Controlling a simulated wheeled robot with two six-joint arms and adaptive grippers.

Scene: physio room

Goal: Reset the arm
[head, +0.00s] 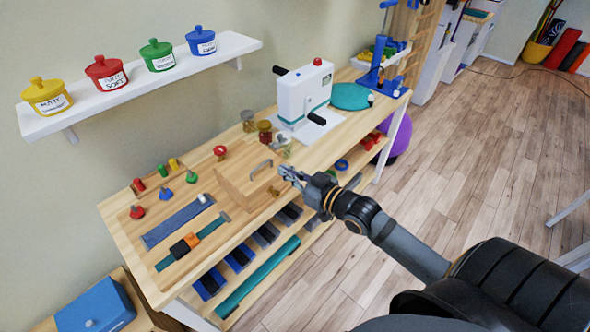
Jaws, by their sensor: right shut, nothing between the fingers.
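My right gripper (292,176) is shut and empty. It hangs in the air in front of the wooden bench (122,236), near the front edge and close to the right side of a wooden box with a handle (240,184). My right arm (410,250) comes in from the lower right and reaches out over the floor to the bench. I cannot tell whether the fingertips touch anything. My left gripper is not in view.
A white machine with dark handles (304,92) stands behind the gripper, with small jars (265,132) beside it. A shelf (225,48) carries several colored pots above. Pegs, a blue strip (178,222) and weights lie left.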

